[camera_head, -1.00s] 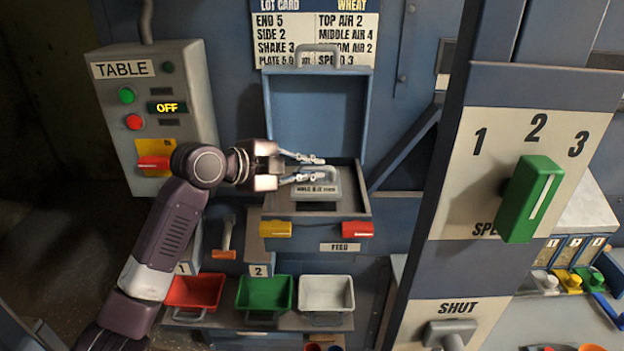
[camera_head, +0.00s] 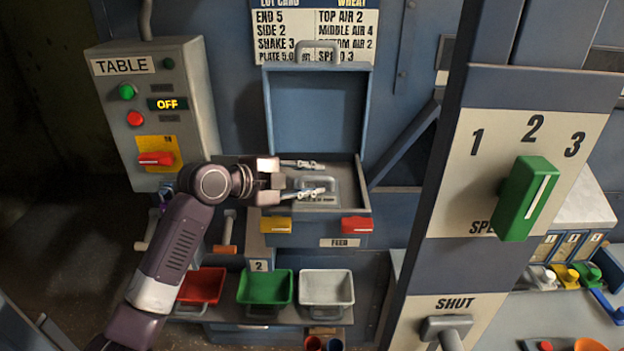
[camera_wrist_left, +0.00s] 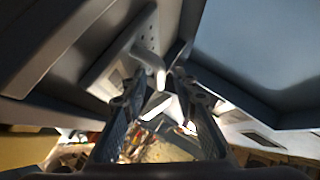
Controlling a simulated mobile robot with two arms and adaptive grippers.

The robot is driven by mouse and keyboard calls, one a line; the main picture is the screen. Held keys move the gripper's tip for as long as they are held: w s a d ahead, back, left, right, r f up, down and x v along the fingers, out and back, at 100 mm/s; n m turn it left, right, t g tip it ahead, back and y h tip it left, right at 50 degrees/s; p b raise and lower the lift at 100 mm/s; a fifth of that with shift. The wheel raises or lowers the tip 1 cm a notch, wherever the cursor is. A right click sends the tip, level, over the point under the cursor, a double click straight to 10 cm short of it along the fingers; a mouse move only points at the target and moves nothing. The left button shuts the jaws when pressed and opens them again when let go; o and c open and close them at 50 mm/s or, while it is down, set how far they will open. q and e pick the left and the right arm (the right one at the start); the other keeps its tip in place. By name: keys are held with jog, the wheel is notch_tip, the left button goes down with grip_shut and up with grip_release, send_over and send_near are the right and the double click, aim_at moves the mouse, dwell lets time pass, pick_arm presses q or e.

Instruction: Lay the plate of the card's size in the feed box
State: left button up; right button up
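The feed box (camera_head: 345,226) has its blue lid (camera_head: 316,110) raised. A grey plate (camera_head: 330,198) with a handle and a small label lies low inside the box; the label is too small to read now. My left gripper (camera_head: 303,178) is over the box with its fingers spread and apart, near the plate's handle. In the left wrist view the open fingers (camera_wrist_left: 160,100) show with a pale handle (camera_wrist_left: 150,62) ahead of them. The lot card (camera_head: 315,35) above reads WHEAT and PLATE 5.0. My right gripper is not in view.
The TABLE control box (camera_head: 155,110) at the left shows OFF. Red (camera_head: 202,286), green (camera_head: 265,287) and white (camera_head: 326,287) trays stand below the box. A post (camera_head: 455,150) with a green speed knob (camera_head: 527,198) rises at the right.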

pick_arm(q)
jog(key=shift+a, duration=0.1)
jog(key=b+v, duration=0.3)
jog(key=v, duration=0.7)
jog(key=shift+s+a+r, duration=0.15)
jog(key=shift+a, duration=0.1)
jog(key=shift+s+a+r, duration=0.35)
jog(key=shift+s, duration=0.05)
dwell(0.5)
